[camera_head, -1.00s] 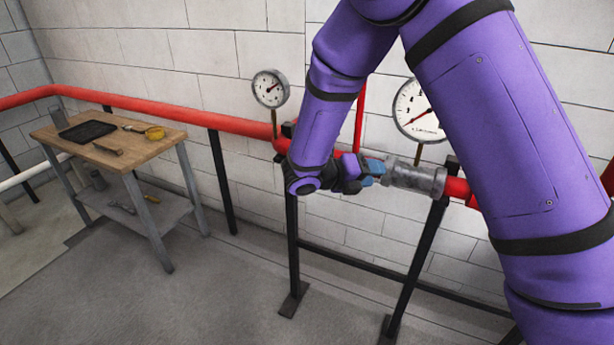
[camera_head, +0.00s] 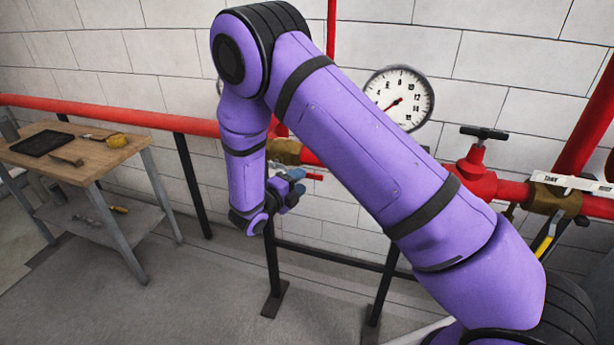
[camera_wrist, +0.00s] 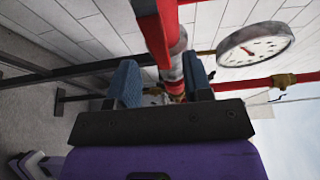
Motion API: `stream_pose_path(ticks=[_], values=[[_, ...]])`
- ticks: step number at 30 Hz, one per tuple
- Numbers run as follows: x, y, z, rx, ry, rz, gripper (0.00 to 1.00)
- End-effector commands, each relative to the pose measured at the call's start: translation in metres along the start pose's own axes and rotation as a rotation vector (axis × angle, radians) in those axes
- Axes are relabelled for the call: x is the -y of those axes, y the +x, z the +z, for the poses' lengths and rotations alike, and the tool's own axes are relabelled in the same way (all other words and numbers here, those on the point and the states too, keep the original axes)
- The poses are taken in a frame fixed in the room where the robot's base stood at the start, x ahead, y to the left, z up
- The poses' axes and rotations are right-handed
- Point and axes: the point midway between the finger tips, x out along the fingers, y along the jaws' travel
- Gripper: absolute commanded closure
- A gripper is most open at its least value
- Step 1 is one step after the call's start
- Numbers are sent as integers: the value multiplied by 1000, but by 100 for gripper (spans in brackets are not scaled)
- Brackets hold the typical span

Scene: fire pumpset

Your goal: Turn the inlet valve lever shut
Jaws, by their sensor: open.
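In the head view a brass valve (camera_head: 284,151) sits on the red pipe left of centre, partly behind my arm. A short red bar (camera_head: 314,176) that looks like its lever lies roughly along the pipe. My gripper (camera_head: 291,183) is just below and in front of the valve, open, with blue finger pads. In the wrist view my gripper (camera_wrist: 161,82) has its fingers apart, with a red bar (camera_wrist: 158,35) and pipe parts between and beyond them. Whether a finger touches the lever cannot be told. A second brass valve (camera_head: 553,199) with a yellow lever (camera_head: 545,243) pointing down is at the right.
A large gauge (camera_head: 399,98) stands above the pipe; it also shows in the wrist view (camera_wrist: 254,44). A red valve with a black handle (camera_head: 483,133) is at right. A workbench (camera_head: 88,172) stands at left. The floor in front is clear.

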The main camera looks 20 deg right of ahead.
Motion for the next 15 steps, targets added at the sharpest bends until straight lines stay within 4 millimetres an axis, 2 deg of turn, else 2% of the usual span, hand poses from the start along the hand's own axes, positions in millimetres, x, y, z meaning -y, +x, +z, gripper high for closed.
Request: stream_pose_path(ticks=[1, 6, 15], values=[[0, 9, -1, -3, 0, 0, 54], [0, 30, 0, -3, 1, 0, 54], [0, 42, 0, 0, 1, 1, 54]])
